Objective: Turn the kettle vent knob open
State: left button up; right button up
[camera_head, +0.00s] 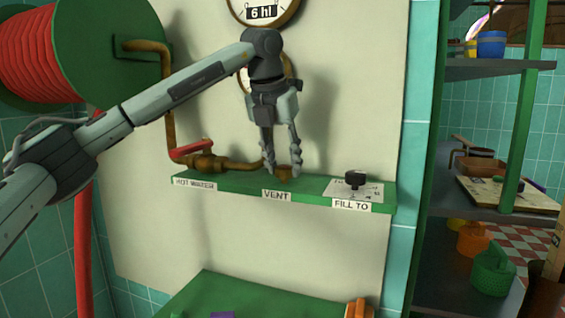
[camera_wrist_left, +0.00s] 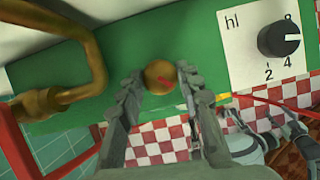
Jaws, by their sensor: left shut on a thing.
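The vent knob (camera_wrist_left: 159,77) is a small round brass knob with a red mark on its top, on a green shelf (camera_head: 225,184) above the VENT label (camera_head: 277,196). My left gripper (camera_head: 283,172) points down with its fingers on either side of the knob, which shows as a brass piece (camera_head: 284,171) between the fingertips. In the left wrist view the fingers (camera_wrist_left: 160,78) flank the knob left and right. The gripper is shut on it. My right gripper is not clearly seen in the head view.
Left of the knob is a brass pipe and valve (camera_head: 207,163) with a red lever (camera_head: 190,150), labelled HOT WATER. On the right is a black FILL TO dial (camera_head: 355,179) on a white plate. Gauges hang above. Shelves (camera_head: 485,66) stand at right.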

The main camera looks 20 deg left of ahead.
pick_arm(q)
jog(key=shift+d+n+y, duration=0.1)
jog(key=shift+n+y, duration=0.3)
jog(key=shift+n, duration=0.7)
jog(key=shift+n+y, duration=0.3)
jog(key=shift+n, duration=0.5)
pick_arm(e)
jog(key=shift+d+r, duration=0.1)
jog(key=shift+r, duration=0.2)
jog(key=shift+f, duration=0.1)
pick_arm(q)
jog(key=o, duration=1.2)
jog(key=shift+c, duration=0.2)
jog(key=v, duration=1.2)
